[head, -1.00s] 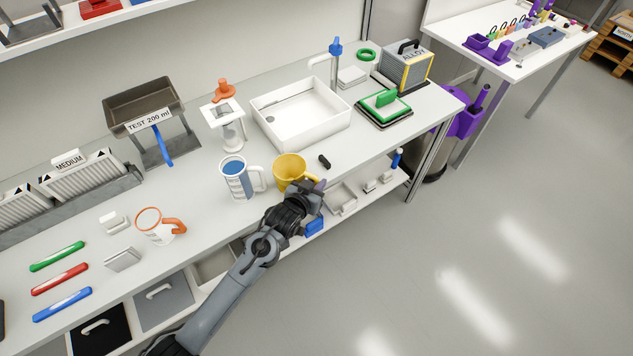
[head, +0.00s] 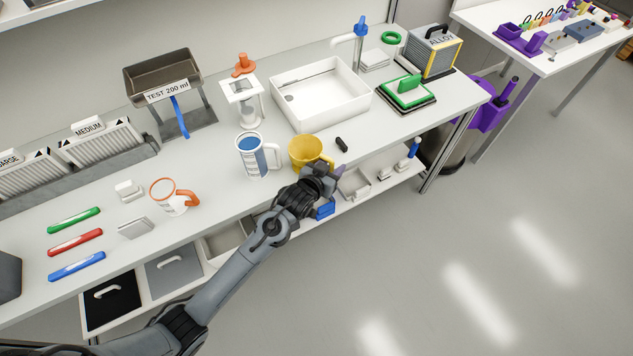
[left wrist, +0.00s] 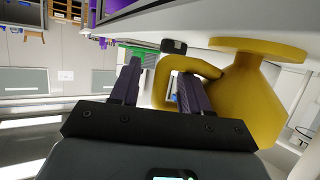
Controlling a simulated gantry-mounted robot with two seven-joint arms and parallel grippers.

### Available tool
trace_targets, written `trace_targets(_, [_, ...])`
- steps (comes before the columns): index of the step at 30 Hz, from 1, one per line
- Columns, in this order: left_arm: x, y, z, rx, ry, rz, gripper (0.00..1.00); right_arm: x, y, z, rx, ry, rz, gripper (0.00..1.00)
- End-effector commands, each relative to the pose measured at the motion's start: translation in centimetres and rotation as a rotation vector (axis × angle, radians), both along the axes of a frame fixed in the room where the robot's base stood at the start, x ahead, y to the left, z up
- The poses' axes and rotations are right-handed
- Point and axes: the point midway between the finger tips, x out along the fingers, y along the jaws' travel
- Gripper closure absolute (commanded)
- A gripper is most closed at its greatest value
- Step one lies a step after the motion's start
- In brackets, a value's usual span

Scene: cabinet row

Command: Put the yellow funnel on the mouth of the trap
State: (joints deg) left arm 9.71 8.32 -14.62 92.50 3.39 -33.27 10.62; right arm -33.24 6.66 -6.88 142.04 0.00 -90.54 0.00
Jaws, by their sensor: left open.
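The yellow funnel (head: 306,152) stands on the bench near its front edge, wide mouth up, with a loop handle on its right side. In the left wrist view the funnel (left wrist: 252,98) shows its flared body, handle and a flat disc against the bench. My left gripper (head: 334,174) is open at the handle. In the left wrist view its fingers (left wrist: 158,70) lie to either side of part of the handle, one overlapping the loop; contact is unclear. I cannot tell for sure which thing is the trap. My right gripper is out of view.
A blue-filled measuring mug (head: 251,157) stands just left of the funnel. A white basin (head: 320,108) and a stand with an orange knob (head: 243,92) are behind. A small black object (head: 342,144) lies to the right. The bench's right front is fairly clear.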

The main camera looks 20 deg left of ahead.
Motion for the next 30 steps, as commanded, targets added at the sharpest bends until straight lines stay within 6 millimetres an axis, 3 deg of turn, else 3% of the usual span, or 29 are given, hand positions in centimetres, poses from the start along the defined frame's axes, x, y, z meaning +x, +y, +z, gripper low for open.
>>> trace_targets(6, [-4.2,0.7,1.4,0.001,0.005,0.000,0.54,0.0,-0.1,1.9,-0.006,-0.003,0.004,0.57])
trace_targets(12, [-7.4,1.1,2.5,0.000,0.003,0.000,0.54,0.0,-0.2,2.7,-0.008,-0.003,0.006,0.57])
trace_targets(23, [-10.5,1.3,3.1,0.002,0.023,0.000,0.54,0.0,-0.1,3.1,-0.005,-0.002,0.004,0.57])
trace_targets(26, [-12.6,1.4,2.2,0.013,0.098,0.001,0.54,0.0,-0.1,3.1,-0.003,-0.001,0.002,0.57])
trace_targets(30, [-18.5,1.5,0.4,0.043,0.300,-0.003,0.54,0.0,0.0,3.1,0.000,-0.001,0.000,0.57])
